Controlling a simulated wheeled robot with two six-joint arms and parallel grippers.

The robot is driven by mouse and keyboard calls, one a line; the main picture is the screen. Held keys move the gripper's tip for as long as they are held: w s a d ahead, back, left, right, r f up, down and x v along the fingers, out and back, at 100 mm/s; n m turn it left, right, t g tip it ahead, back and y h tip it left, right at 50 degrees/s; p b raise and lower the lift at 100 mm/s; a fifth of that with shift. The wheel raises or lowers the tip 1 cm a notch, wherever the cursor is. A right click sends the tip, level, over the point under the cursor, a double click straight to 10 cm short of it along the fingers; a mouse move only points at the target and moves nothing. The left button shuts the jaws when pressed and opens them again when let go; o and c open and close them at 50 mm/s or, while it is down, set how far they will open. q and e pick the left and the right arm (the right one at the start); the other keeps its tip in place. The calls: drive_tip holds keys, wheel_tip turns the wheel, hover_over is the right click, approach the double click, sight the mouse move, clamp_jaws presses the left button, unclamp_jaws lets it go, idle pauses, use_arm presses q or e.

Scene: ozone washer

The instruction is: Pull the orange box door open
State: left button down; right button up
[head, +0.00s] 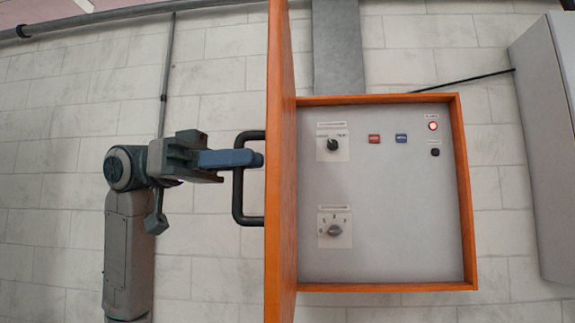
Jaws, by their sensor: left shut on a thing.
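The orange box (463,190) is on a white tiled wall, its grey panel facing me. Its orange door (281,200) stands open at the box's left side, seen nearly edge-on. A black bar handle (238,190) sticks out to the left from the door's outer face. My left gripper (248,159) comes in from the left, its blue fingers at the upper part of the handle. It is shut on the handle; the fingers partly cover the grip. My right gripper does not show.
The panel carries dials (333,145), a red button (374,139), a blue button (401,138) and a lit red lamp (433,126). A grey cabinet (545,150) stands at the right edge. A thin pipe (166,80) runs down the wall at the left.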

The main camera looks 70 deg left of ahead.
use_arm(q)
drive_tip(key=v, duration=0.5)
drive_tip(key=shift+s+d, duration=0.1)
drive_tip(key=shift+s, duration=0.4)
drive_tip(key=c, duration=1.8)
unclamp_jaws()
